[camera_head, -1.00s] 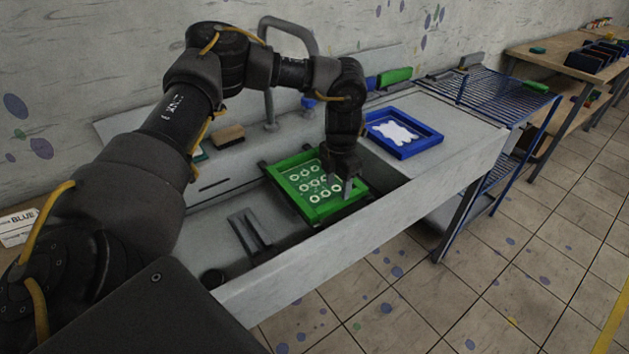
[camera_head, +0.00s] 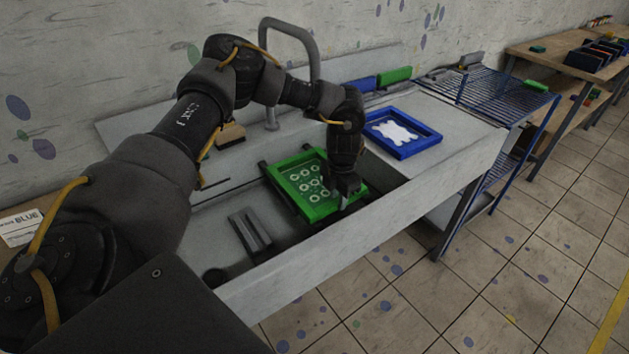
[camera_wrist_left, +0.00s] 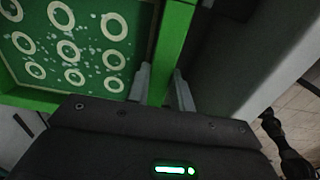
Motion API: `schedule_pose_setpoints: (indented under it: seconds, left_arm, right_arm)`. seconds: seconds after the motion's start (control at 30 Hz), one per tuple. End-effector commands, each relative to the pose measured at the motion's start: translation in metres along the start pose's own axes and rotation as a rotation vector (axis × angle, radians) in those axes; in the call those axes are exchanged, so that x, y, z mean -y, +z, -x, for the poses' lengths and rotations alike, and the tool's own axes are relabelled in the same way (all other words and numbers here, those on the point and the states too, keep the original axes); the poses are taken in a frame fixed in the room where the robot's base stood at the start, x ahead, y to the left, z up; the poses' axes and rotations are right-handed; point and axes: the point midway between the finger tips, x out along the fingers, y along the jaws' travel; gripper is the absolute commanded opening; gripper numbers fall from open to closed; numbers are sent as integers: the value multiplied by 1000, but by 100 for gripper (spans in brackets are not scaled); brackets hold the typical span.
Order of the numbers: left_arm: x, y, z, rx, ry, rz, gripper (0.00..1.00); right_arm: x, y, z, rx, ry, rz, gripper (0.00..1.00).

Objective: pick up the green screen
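The green screen (camera_head: 282,173) is a square green frame with a mesh of pale rings. It lies in the sink basin in the head view and fills the upper left of the left wrist view (camera_wrist_left: 75,45). My left gripper (camera_head: 346,192) is down at the frame's right-hand rim. In the left wrist view its two grey fingers (camera_wrist_left: 162,84) stand one on each side of a green rim bar, very close to it. Whether they press on the bar cannot be told. My right gripper is not in view.
A blue screen (camera_head: 437,139) lies on the counter to the right of the basin. The sink wall (camera_head: 400,215) runs close along the front. A tall grey faucet (camera_head: 312,50) stands behind. A grey slotted holder (camera_head: 248,235) is left of the screen. A blue wire rack (camera_head: 480,92) stands farther right.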

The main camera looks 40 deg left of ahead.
Motion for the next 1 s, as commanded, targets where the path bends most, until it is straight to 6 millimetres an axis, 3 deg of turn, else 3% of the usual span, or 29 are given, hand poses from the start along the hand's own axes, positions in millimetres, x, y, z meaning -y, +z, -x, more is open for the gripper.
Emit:
schedule_pose_setpoints:
  seconds: [0.13,0.57,0.77,1.0]
  left_arm:
    - [0,0,0,0,0,0,0]
    - [0,1,8,4,0,0,0]
    - [4,1,36,5,-1,-3,0]
    - [47,-10,87,6,-1,-8,0]
  right_arm:
    - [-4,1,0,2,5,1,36]
    - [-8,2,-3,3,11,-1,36]
    - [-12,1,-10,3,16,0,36]
    - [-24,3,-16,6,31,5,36]
